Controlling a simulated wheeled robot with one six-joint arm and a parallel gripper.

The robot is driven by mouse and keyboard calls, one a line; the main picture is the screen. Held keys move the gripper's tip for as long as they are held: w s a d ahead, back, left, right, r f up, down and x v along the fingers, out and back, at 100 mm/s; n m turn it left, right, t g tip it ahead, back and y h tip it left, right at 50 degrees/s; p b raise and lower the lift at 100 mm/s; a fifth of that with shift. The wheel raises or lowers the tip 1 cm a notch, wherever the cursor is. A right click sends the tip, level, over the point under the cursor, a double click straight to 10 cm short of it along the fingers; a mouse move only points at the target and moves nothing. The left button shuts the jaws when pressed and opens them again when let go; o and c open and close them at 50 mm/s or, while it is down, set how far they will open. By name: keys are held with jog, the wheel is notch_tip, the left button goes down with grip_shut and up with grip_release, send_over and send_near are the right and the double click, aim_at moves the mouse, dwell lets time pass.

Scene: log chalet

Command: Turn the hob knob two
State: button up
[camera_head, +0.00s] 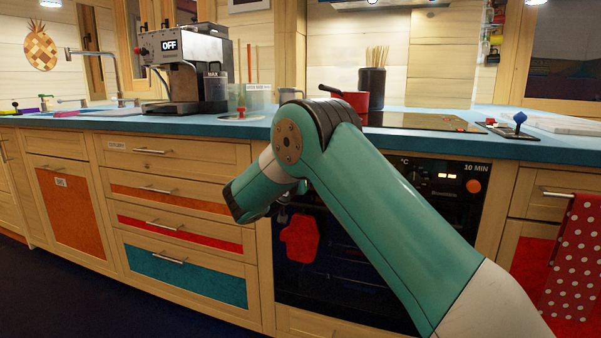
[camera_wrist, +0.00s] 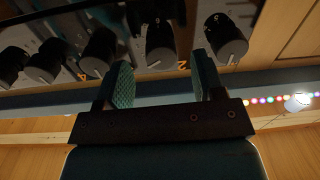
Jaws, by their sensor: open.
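I cannot tell whether a finger touches the knob. A neighbouring knob (camera_wrist: 98,50) is on the left and another knob (camera_wrist: 225,38) on the right. In the head view my arm hides the knobs.
The hob (camera_head: 425,121) is set in the blue worktop (camera_head: 190,125) above the oven (camera_head: 350,270). A red pan (camera_head: 352,99) stands at the hob. A red oven mitt (camera_head: 300,238) hangs on the oven front. A blue-topped lever (camera_head: 519,118) stands on the right.

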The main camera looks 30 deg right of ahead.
jog(key=shift+x, duration=1.75)
jog(key=c, duration=0.9)
